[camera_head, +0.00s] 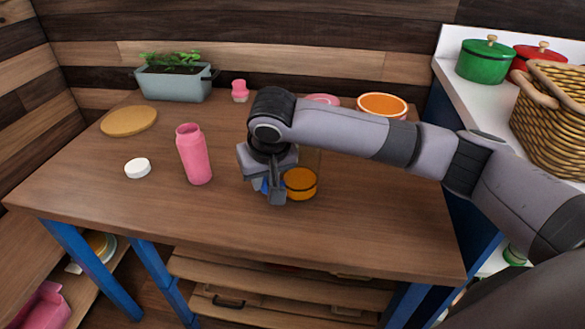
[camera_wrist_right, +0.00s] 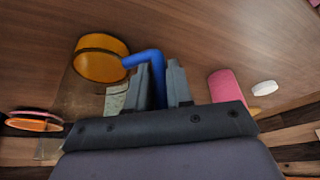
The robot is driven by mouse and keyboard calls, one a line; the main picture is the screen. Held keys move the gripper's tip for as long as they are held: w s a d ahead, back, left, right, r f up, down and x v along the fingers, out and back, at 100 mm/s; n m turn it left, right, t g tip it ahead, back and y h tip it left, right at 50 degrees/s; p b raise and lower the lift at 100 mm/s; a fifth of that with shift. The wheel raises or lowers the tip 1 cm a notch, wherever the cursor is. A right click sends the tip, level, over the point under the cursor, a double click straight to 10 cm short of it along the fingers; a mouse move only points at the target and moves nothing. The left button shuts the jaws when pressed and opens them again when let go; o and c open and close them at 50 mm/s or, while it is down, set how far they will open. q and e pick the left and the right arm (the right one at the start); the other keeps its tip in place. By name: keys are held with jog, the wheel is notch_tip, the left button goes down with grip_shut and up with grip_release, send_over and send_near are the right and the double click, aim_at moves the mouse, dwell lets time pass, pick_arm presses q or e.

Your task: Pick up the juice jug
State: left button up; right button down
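The juice jug (camera_head: 301,184) is a clear vessel with orange juice at its bottom and a blue handle. It appears upright at the middle of the wooden table; whether its base touches the wood is hard to tell. In the right wrist view the juice (camera_wrist_right: 101,60) and the blue handle (camera_wrist_right: 157,72) show clearly. My right gripper (camera_head: 272,190) is at the jug's left side, with its fingers (camera_wrist_right: 160,85) on either side of the handle and seemingly shut on it. The arm hides the jug's upper part in the head view. My left gripper is out of view.
A pink bottle (camera_head: 194,154) stands left of the gripper, with a white lid (camera_head: 138,168) beyond it. A round wooden board (camera_head: 129,121), planter (camera_head: 174,83), small pink item (camera_head: 240,91) and orange bowl (camera_head: 382,105) are farther back. The table's front strip is clear.

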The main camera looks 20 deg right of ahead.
jog(key=shift+r, duration=0.2)
jog(key=shift+r, duration=0.75)
notch_tip(320, 180, up, 18)
jog(key=p, duration=0.2)
jog(key=shift+p, duration=0.35)
jog(key=shift+r, duration=0.1)
dwell(0.4)
dwell(0.4)
